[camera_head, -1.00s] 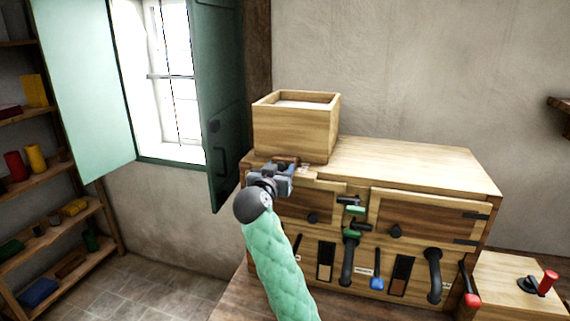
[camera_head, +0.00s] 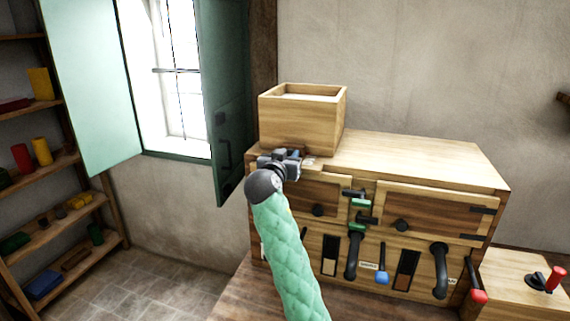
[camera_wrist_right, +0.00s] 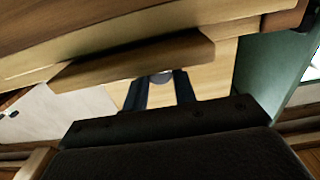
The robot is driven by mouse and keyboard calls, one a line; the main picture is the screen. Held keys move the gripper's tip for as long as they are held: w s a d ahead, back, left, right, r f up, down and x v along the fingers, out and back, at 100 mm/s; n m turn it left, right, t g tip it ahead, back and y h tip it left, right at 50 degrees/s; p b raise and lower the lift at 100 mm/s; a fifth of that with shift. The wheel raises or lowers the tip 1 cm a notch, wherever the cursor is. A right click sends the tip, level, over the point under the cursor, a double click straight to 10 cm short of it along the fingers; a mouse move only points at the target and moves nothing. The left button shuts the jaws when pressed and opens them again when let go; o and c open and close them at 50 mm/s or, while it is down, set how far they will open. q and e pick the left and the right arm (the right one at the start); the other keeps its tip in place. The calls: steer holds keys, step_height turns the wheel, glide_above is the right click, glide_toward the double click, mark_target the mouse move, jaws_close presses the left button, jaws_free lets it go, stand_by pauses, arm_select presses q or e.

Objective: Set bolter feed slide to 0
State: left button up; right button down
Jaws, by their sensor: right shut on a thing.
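The wooden bolter (camera_head: 420,158) has a wooden feed box (camera_head: 303,118) on the left of its top. My right gripper (camera_head: 293,156) is at the front foot of this box, at the bolter's top front edge. In the right wrist view its two dark fingers (camera_wrist_right: 161,88) are shut on a small grey rounded piece (camera_wrist_right: 165,77), seemingly the feed slide's knob. The slide itself is mostly hidden by the gripper. A small pale marking (camera_head: 311,161) shows just right of the fingers, too small to read. My left gripper is out of view.
The bolter's front carries doors, green-tipped levers (camera_head: 361,203), black handles (camera_head: 440,270) and a blue-tipped lever (camera_head: 382,277). A green shutter (camera_head: 224,95) stands open at the left. A smaller wooden box with a red handle (camera_head: 555,279) is at the right.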

steer(key=shift+w+d+f, duration=0.1)
steer(key=shift+w+f, duration=0.05)
steer(key=shift+w, duration=0.15)
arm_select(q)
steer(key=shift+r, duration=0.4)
arm_select(e)
steer(key=shift+r, duration=0.25)
steer(key=c, duration=1.3)
jaws_free()
steer(key=shift+c, duration=0.2)
steer(key=shift+o, duration=0.9)
steer(key=shift+w+f, duration=0.1)
steer(key=shift+w, duration=0.05)
steer(key=shift+w+f, duration=0.1)
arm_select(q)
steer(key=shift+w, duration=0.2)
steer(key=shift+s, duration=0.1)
arm_select(e)
steer(key=shift+s, duration=0.2)
